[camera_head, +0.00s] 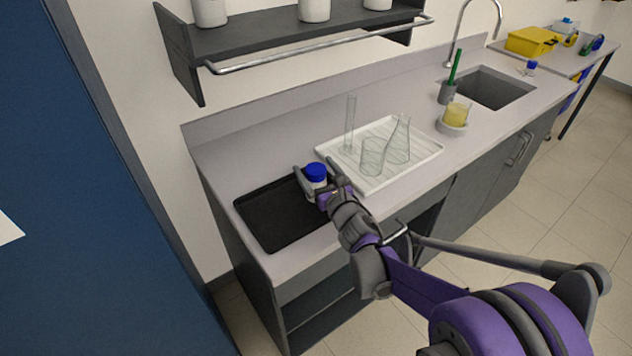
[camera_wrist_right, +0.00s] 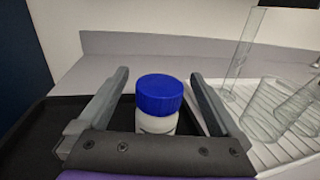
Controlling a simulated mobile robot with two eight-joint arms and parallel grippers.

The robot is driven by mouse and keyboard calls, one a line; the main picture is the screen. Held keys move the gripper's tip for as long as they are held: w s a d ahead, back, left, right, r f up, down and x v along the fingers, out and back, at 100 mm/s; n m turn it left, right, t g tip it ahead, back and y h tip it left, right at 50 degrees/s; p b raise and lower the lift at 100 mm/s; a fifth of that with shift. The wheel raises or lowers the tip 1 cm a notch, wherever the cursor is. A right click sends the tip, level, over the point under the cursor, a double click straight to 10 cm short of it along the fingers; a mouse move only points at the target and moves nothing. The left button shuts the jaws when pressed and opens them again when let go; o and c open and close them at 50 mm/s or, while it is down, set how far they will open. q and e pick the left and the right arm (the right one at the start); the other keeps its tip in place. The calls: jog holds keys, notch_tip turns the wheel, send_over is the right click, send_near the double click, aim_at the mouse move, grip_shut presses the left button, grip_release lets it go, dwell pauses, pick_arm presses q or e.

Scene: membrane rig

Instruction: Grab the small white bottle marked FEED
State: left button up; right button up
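A small white bottle with a blue cap (camera_head: 316,173) stands upright at the right end of the black tray (camera_head: 262,230). Its label cannot be read. My right gripper (camera_head: 322,180) is open, with one finger on each side of the bottle. In the right wrist view the bottle (camera_wrist_right: 158,104) sits between the two spread fingers, with a visible gap on each side; its lower part is hidden by the gripper body. My left gripper is not in view.
A shelf (camera_head: 270,32) with a rail hangs above. The tray's left part is bare.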

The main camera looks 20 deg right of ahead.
jog(key=c, duration=1.5)
